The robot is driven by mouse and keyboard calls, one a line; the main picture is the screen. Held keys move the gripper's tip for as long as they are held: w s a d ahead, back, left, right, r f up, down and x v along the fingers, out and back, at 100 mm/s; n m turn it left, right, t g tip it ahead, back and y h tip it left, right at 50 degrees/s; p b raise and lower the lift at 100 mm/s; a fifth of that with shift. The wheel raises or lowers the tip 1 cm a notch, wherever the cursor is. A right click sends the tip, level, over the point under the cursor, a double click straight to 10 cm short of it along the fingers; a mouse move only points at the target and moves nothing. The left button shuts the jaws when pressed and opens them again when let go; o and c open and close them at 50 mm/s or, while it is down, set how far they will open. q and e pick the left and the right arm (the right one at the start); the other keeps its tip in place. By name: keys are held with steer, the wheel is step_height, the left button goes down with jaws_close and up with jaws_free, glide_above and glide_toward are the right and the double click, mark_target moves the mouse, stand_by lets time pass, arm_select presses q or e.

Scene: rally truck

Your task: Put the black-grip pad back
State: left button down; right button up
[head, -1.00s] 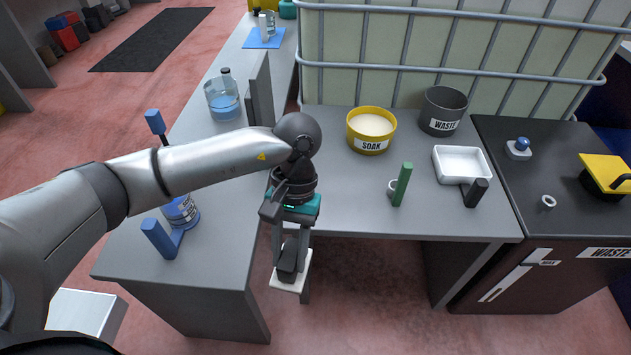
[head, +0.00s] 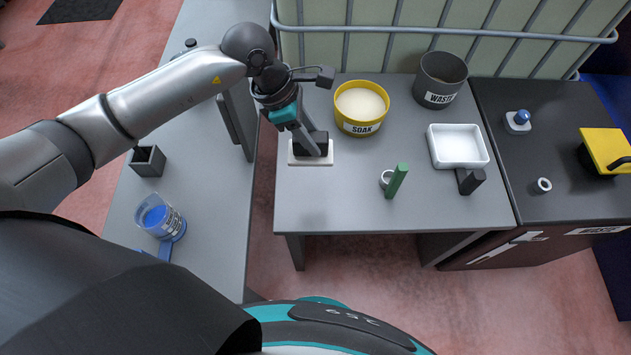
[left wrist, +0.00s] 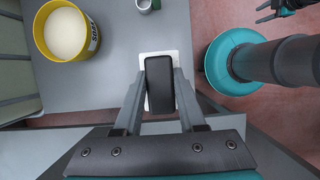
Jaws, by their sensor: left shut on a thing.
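My left gripper (head: 308,150) is shut on the black grip (left wrist: 160,84) of a pad. The pad's white base (head: 320,161) points down over the left end of the grey bench (head: 340,205). A faint shadow lies on the bench in front of it, and the base looks a little above the top; contact is not clear. In the left wrist view the grip lies between both fingers and hides most of the white base. Part of what looks like my right gripper (left wrist: 278,9) shows at that view's top right edge, too small to read.
The yellow SOAK tub (head: 361,107) stands just right of the pad. A dark WASTE bin (head: 440,79), white tray (head: 458,146), and green-handled item (head: 397,181) stand farther right. An upright grey panel (head: 236,124) is close on the left. The bench front is clear.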

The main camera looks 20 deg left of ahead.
arm_select(q)
steer(key=shift+r, duration=0.1)
step_height(320, 180, down, 19)
steer(key=b, duration=0.4)
steer(key=shift+b, duration=0.4)
steer(key=shift+w+f, duration=0.1)
steer(key=shift+f, duration=0.25)
arm_select(e)
steer(key=shift+t, duration=0.3)
steer(key=w+f, duration=0.1)
steer(key=w+d+f, duration=0.1)
steer(key=f, duration=0.1)
steer(key=w+f, duration=0.1)
steer(key=shift+d+f, duration=0.15)
steer(key=shift+f, duration=0.15)
arm_select(q)
steer(key=shift+f, duration=0.15)
arm_select(e)
steer(key=shift+s+f, duration=0.1)
steer(key=shift+f, duration=0.05)
arm_select(q)
steer(key=shift+c, duration=2.4)
jaws_free()
arm_select(e)
steer(key=shift+d, duration=0.1)
